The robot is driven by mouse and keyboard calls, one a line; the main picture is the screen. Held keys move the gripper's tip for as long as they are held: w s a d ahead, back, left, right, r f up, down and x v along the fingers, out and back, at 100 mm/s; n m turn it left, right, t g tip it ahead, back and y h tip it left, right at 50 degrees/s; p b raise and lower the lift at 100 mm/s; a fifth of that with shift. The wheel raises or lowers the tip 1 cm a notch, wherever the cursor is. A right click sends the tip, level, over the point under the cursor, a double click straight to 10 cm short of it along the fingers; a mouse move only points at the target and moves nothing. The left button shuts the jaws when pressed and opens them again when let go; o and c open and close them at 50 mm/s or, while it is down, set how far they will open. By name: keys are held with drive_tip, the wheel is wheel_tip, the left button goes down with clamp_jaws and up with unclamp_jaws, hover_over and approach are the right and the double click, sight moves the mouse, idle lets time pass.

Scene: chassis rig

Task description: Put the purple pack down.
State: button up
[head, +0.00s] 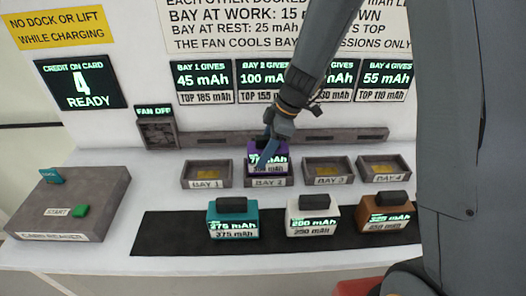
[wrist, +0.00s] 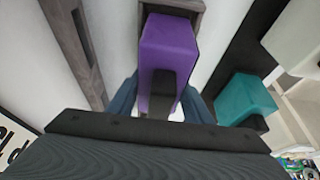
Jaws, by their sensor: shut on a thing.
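The purple pack (head: 282,159) is at BAY 2 (head: 268,182), upright, with its lit display facing front and partly covered by a finger. I cannot tell whether it rests in the bay or hangs just above it. My gripper (head: 268,146) is shut on the pack from above. In the wrist view the purple pack (wrist: 170,48) lies between the blue-grey fingers of my gripper (wrist: 160,105), with its dark handle between them. The grey rim of a bay shows beyond the pack.
BAY 1 (head: 207,184), BAY 3 (head: 328,180) and BAY 4 (head: 384,178) are empty. A teal pack (head: 213,231), a white pack (head: 291,227) and a brown pack (head: 367,224) stand on the dark mat (head: 165,245) in front. A card reader (head: 60,218) is at left.

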drive_tip(key=shift+f, duration=0.35)
drive_tip(key=shift+f, duration=0.15)
drive_tip(key=o, duration=1.5)
drive_tip(key=shift+c, duration=0.2)
drive_tip(key=shift+r, duration=0.2)
drive_tip(key=shift+w+d+r, duration=0.1)
drive_tip(key=shift+d+r, duration=0.05)
drive_tip(key=shift+r, duration=0.2)
drive_tip(key=b+v, duration=0.3)
drive_tip(key=v, duration=0.8)
drive_tip(key=shift+d+b, duration=0.1)
drive_tip(key=shift+b, duration=0.25)
